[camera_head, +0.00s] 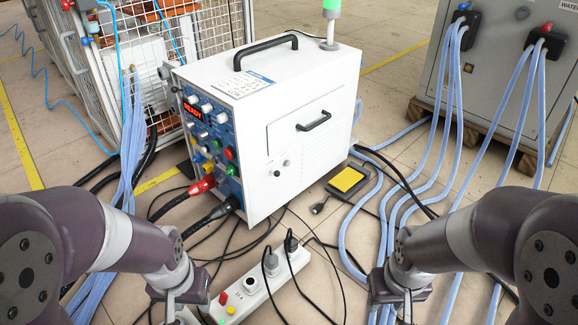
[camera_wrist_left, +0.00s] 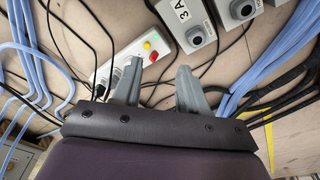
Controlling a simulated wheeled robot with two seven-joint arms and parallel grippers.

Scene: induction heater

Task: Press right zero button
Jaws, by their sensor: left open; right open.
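My left gripper (camera_wrist_left: 160,76) is open and empty in the left wrist view, with its two fingers apart over the floor. It is at the bottom left of the head view (camera_head: 180,302). Two grey boxes with round black buttons (camera_wrist_left: 196,34) (camera_wrist_left: 241,9) are at the top of the left wrist view, beyond the fingertips. One has a label reading "3A", partly cut off. I cannot tell which button is the right zero button. My right gripper (camera_head: 402,300) is low in the head view, over the hoses, with nothing seen in it.
A white power strip (camera_head: 246,291) with red and yellow buttons and plugs lies near my left gripper. The white heater (camera_head: 305,125) with a blue control panel stands at centre. A yellow pedal (camera_head: 346,180), black cables and blue hoses (camera_head: 390,215) lie on the floor.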

